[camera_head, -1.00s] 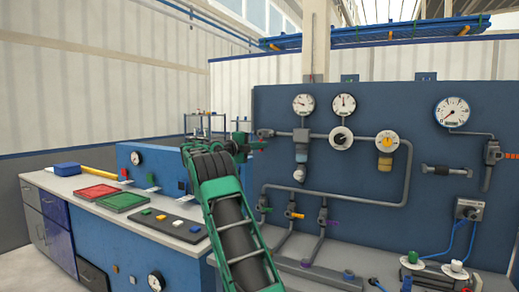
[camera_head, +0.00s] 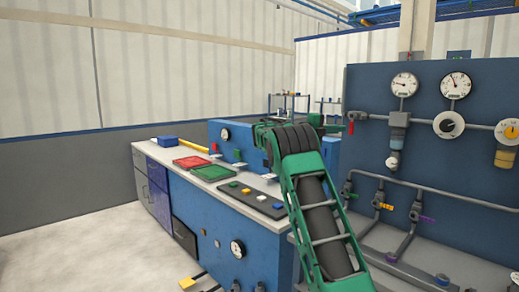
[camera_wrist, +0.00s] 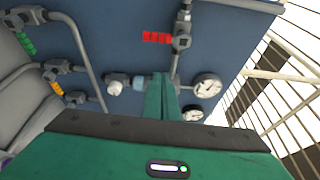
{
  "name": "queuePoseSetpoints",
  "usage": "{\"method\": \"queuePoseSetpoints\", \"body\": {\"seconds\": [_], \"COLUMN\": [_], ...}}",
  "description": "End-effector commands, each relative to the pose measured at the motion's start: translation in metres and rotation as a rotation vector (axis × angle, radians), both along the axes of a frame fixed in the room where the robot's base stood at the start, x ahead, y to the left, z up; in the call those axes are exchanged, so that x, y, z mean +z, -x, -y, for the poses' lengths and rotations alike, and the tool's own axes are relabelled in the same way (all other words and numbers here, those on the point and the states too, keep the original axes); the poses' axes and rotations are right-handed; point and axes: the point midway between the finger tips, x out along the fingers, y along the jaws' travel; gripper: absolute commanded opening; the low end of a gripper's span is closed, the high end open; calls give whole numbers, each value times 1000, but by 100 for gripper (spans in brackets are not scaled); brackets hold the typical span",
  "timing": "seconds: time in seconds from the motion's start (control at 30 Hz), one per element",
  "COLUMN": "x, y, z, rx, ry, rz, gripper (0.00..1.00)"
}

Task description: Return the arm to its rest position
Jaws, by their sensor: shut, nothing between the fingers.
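My green arm rises from the bottom of the head view, its dark ribbed joint (camera_head: 298,140) in front of the blue bench. My gripper (camera_head: 334,129) is small and partly hidden there, at the far end of the arm, left of the pipe panel. In the wrist view, the two green fingers of my gripper (camera_wrist: 161,97) lie together, shut and empty. They point toward the blue panel, with pipes and gauges beyond the tips.
The blue panel (camera_head: 420,160) with pipes, valves and gauges stands at the right. The bench (camera_head: 222,207) on the left holds a red tray (camera_head: 191,162), a green tray (camera_head: 212,173) and a dark tray (camera_head: 250,198) with small blocks. Open floor (camera_head: 100,230) lies at the left.

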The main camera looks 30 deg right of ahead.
Motion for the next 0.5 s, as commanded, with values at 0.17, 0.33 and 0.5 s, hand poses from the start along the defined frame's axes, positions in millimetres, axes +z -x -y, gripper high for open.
{"method": "queuePoseSetpoints", "body": {"seconds": [0.17, 0.33, 0.5], "x": [0, 0, -14], "y": [0, 8, 29], "z": [0, -2, -14], "rx": [2, 37, 146], "ry": [-2, -76, -255], "rz": [-3, -84, -304], "gripper": [0, 0, 0]}}
